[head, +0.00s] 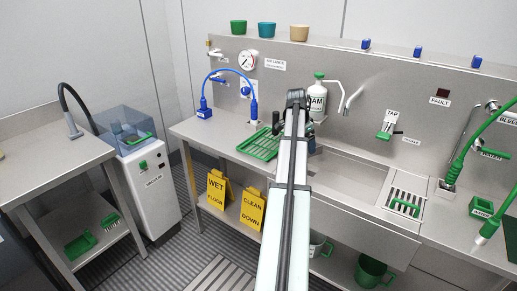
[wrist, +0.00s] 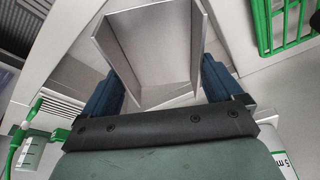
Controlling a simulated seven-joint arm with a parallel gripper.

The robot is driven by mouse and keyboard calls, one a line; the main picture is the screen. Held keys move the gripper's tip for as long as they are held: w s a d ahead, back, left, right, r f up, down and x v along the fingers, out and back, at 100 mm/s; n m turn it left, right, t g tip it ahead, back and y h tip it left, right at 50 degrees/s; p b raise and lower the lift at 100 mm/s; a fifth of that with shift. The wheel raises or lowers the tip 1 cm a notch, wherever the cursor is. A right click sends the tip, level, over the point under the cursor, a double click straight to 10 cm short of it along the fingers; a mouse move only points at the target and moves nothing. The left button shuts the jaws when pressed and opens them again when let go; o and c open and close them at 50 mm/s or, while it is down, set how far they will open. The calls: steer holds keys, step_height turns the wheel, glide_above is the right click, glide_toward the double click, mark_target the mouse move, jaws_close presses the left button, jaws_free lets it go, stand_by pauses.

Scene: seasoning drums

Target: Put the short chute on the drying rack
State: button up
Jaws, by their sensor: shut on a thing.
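The short chute (wrist: 150,45) is a grey metal trough with raised side walls. In the wrist view it sits between the two blue fingers of my gripper (wrist: 162,88), which is shut on it. A green slatted rack (head: 258,145), which looks like the drying rack, lies on the steel counter left of my arm. The rack also shows at the upper right of the wrist view (wrist: 288,40), apart from the chute. In the head view my arm hides the chute and most of my gripper (head: 297,125).
A white foam bottle (head: 318,100) stands behind my gripper. A blue hose (head: 232,72) arches behind the rack. The sink basin (head: 345,180) is to the right, with a drain grate (head: 407,199) beyond it. Yellow floor signs (head: 219,190) stand below the counter.

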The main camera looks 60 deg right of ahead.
steer(key=shift+w+a+r+n+t, duration=0.5)
steer(key=shift+w+r+n, duration=0.9)
steer(key=shift+w, duration=3.9)
steer(key=shift+w+a+r+n+t, duration=0.45)
steer(key=shift+w+r+n, duration=0.9)
steer(key=shift+w, duration=3.95)
steer(key=shift+a+f, duration=0.15)
steer(key=shift+f, duration=4.7)
steer(key=shift+f, duration=0.15)
steer(key=o, duration=0.9)
steer(key=v, duration=1.2)
steer(key=shift+w+a, duration=0.15)
